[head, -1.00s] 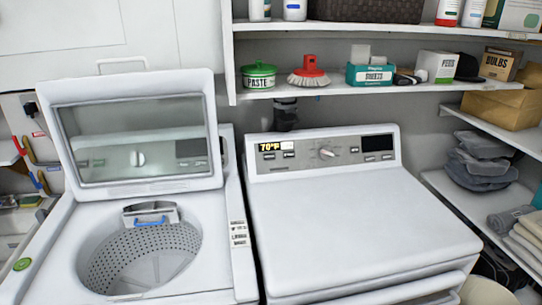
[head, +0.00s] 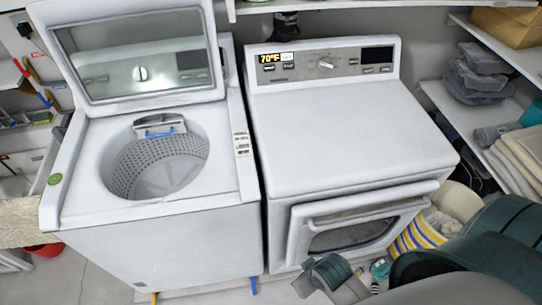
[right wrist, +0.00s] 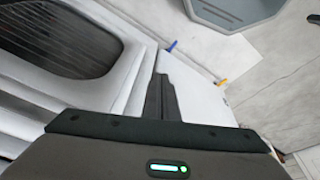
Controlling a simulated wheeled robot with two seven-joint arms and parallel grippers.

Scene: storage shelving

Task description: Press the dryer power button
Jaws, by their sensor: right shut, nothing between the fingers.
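The dryer (head: 340,135) is the white machine on the right. Its grey control panel (head: 300,66) runs along the back of its top, with a lit "70°F" display (head: 268,59), small buttons, a central knob (head: 325,63) and a dark screen (head: 377,55). The button labels are too small to read, so I cannot tell which is the power button. My right gripper (right wrist: 160,90) is shut and empty in the right wrist view, low in front of the dryer, well away from the panel. My left gripper is not in view.
The washer (head: 160,235) stands left of the dryer with its lid (head: 135,55) raised. Right of the dryer are a striped basket (head: 420,235) and shelves with folded towels (head: 520,155). The space above the dryer's top is clear.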

